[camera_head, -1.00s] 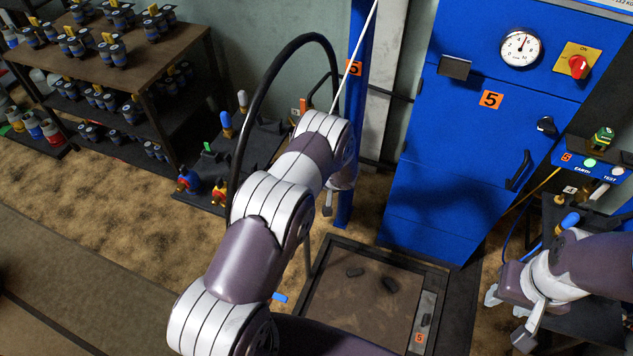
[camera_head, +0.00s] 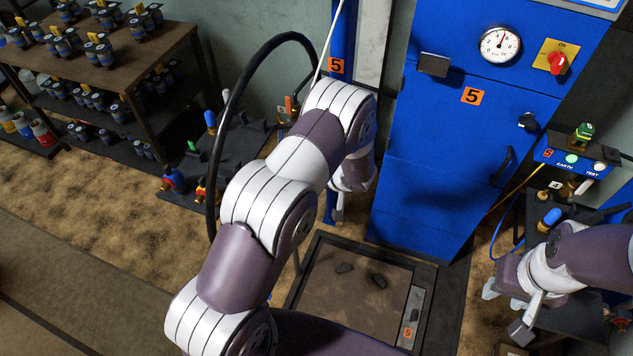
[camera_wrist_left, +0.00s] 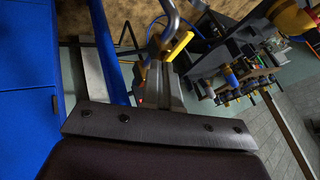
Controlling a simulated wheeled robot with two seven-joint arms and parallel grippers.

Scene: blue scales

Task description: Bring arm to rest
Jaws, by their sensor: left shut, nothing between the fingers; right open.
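My left arm (camera_head: 272,205), white and purple, rises through the middle of the head view with its elbow joints bent. Its gripper (camera_head: 337,211) hangs below the wrist in front of the blue post. It is mostly hidden behind the wrist, with only a small grey tip showing; it is shut and empty. My right gripper (camera_head: 506,311) is at the lower right, open and empty, with its pale fingers apart. It is beside the dark stand near the blue cabinet.
A blue cabinet (camera_head: 455,150) with a gauge (camera_head: 500,45) stands behind. A framed floor platform (camera_head: 408,312) holds dark lumps. A black hoop (camera_head: 222,120) curves close to my left arm. A shelf (camera_head: 165,50) of weights stands left. The left foreground floor is clear.

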